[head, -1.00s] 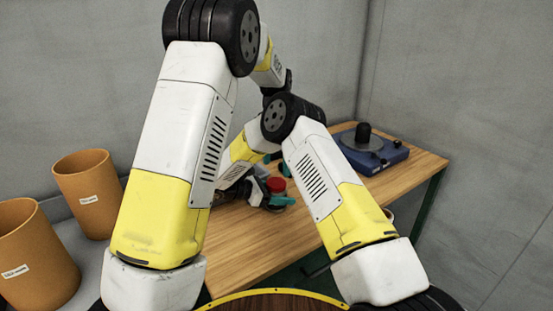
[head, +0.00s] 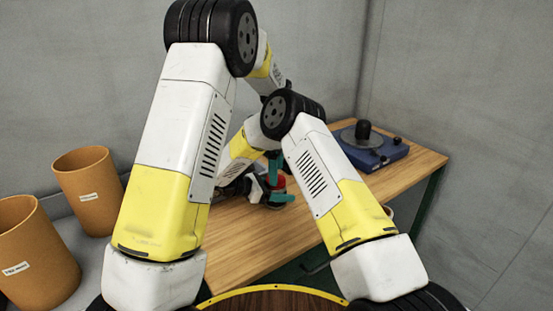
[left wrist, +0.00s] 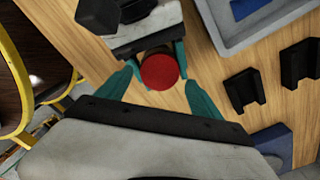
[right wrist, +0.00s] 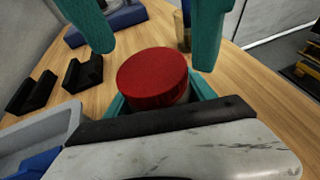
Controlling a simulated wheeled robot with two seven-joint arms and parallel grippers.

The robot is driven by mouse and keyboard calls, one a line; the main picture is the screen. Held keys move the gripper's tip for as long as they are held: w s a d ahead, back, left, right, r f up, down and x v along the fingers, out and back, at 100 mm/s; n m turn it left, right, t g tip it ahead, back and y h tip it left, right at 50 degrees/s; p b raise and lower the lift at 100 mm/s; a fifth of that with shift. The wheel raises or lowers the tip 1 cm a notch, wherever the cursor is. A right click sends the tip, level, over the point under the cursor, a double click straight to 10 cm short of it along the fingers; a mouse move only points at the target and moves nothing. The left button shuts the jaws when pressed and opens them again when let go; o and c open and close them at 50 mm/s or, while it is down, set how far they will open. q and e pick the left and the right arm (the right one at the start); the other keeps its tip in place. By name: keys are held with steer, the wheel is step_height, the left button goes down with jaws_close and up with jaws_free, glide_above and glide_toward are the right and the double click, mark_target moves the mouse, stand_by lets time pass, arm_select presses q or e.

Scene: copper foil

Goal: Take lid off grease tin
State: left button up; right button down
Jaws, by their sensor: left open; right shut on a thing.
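The grease tin shows its round red lid (head: 280,183) above the wooden table in the head view. The lid also shows in the left wrist view (left wrist: 160,71) and in the right wrist view (right wrist: 152,76). My right gripper (right wrist: 158,103) is shut on the tin's body below the lid, which is mostly hidden. My left gripper (left wrist: 162,80) is open, pointing down from above, with its teal fingers on opposite sides of the lid. In the right wrist view gaps show between those fingers and the lid. The lid sits on the tin.
A blue device (head: 365,153) with a black knob stands at the table's far right. Two orange bins (head: 88,180) stand at the left. A grey tray (left wrist: 222,46) and black brackets (left wrist: 243,90) lie on the table (head: 250,238) near the grippers.

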arm_select(q)
steer(key=shift+f, duration=1.2)
steer(key=c, duration=1.5)
steer(key=shift+o, duration=0.2)
steer(key=n, duration=0.3)
steer(key=shift+w, duration=0.1)
steer(key=n, duration=0.4)
steer(key=shift+n, duration=0.4)
steer(key=n, duration=0.4)
steer(key=shift+w+r+n, duration=0.1)
steer(key=shift+n, duration=0.2)
steer(key=n, duration=0.4)
steer(key=shift+a, duration=0.15)
steer(key=o, duration=1.5)
